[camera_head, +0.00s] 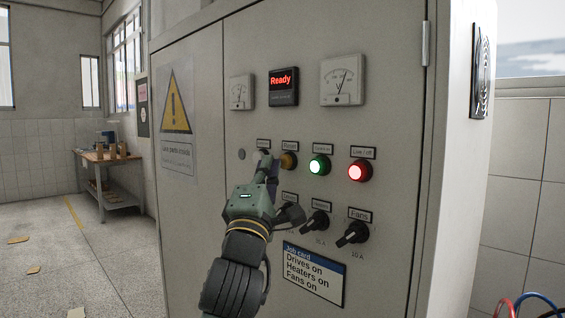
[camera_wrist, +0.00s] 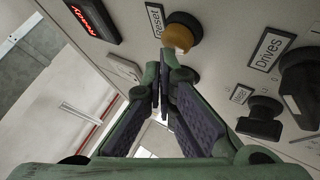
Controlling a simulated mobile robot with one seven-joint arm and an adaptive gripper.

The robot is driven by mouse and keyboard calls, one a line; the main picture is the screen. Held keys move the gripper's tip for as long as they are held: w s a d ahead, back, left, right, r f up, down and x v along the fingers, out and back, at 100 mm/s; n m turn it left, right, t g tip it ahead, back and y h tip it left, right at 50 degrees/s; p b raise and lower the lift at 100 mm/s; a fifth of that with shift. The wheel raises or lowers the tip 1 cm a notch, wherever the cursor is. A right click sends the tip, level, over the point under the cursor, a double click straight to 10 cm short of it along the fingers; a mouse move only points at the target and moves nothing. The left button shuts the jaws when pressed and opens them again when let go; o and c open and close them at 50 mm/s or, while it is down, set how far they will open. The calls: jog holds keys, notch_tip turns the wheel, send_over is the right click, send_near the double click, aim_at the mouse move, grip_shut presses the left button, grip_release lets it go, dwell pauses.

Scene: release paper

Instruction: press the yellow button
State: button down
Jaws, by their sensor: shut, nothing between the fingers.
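The yellow button (camera_head: 289,160), labelled Reset, sits on the front of the grey cabinet, left of a lit green button. It also shows in the wrist view (camera_wrist: 184,28), where its lower edge looks pale. My gripper (camera_head: 266,162) is shut and empty, raised in front of the panel. In the head view its tips are just left of the yellow button. In the wrist view the fingertips (camera_wrist: 164,62) are right below the button and look very close to it. I cannot tell whether they touch it.
The lit green button (camera_head: 319,164) and lit red button (camera_head: 360,171) are to the right. Black rotary knobs (camera_head: 352,234) stick out below, one partly hidden by my arm. The display (camera_head: 284,86) reads Ready. A job card (camera_head: 313,273) is lower down.

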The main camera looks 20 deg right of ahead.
jog(key=shift+s+a, duration=0.15)
jog(key=shift+a, duration=0.25)
jog(key=shift+s+a, duration=0.3)
jog(key=shift+a, duration=0.5)
jog(key=shift+s+a, duration=0.25)
jog(key=shift+a, duration=0.5)
jog(key=shift+s+a, duration=0.3)
jog(key=shift+a, duration=0.5)
